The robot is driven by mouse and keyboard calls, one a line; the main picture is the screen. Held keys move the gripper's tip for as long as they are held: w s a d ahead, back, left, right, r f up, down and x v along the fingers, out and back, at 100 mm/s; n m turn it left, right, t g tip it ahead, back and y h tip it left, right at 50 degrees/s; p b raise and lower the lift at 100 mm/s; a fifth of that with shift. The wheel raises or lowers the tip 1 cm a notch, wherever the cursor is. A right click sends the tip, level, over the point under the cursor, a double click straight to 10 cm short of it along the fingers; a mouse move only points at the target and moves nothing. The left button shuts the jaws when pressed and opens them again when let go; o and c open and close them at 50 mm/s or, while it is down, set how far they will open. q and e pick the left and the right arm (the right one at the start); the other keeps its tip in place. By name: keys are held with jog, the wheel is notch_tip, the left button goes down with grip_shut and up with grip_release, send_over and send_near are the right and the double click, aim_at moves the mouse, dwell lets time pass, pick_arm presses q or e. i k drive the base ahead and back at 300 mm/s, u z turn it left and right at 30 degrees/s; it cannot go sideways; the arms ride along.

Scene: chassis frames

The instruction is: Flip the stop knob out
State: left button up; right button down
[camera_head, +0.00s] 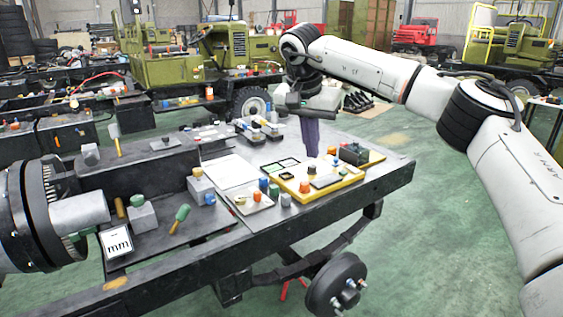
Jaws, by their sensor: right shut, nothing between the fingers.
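A yellow panel (345,183) lies on the dark workbench, with several small knobs and dark blocks on it. An orange-red knob (304,187) sits near its front left, and a dark box (354,154) stands toward its right end. I cannot tell for certain which knob is the stop knob. My right gripper (312,152) points down over the back of the panel, with its purplish fingers shut and empty. Whether the fingertips touch anything is too small to tell. My left arm comes in at the left edge; its gripper does not show.
A small tray (240,209) with an orange piece and blue and green pieces beside it sits left of the panel. A white sheet (230,171), grey blocks and a green-handled tool (180,217) lie farther left. A wheel hub (335,285) stands below the bench.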

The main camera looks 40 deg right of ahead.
aim_at(90, 160)
jog(key=z, duration=1.4)
jog(key=i, duration=1.55)
jog(key=u, duration=1.8)
jog(key=i, duration=0.45)
jog(key=u, duration=1.45)
